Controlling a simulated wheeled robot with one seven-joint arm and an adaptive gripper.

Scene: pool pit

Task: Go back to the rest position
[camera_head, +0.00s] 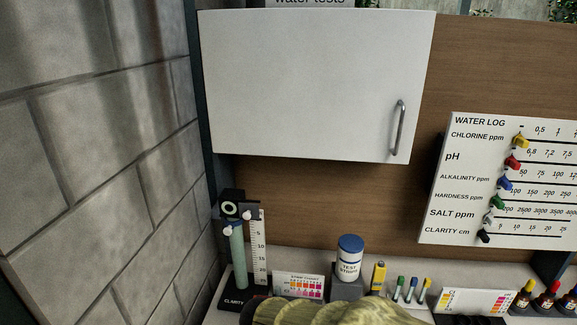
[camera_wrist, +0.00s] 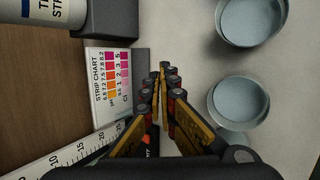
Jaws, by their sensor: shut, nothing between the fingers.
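My gripper (camera_wrist: 161,78) shows in the wrist view, its two black and dark yellow fingers closed together with nothing between them. It is over the pale counter (camera_wrist: 195,70), beside the strip chart (camera_wrist: 108,85), with two round grey-blue dishes (camera_wrist: 238,98) to its right. I cannot tell its exact height above the counter. In the head view my gripper is not clearly visible; an olive ribbed shape, which may be part of my arm, crosses the bottom edge and hides part of the counter.
In the head view, a white cabinet (camera_head: 310,85) hangs shut above the counter. A clarity tube stand (camera_head: 237,250), a test strips jar (camera_head: 348,262), small bottles (camera_head: 525,295) and markers (camera_head: 411,290) line the counter. A water log board (camera_head: 500,185) is at right, a block wall (camera_head: 100,160) at left.

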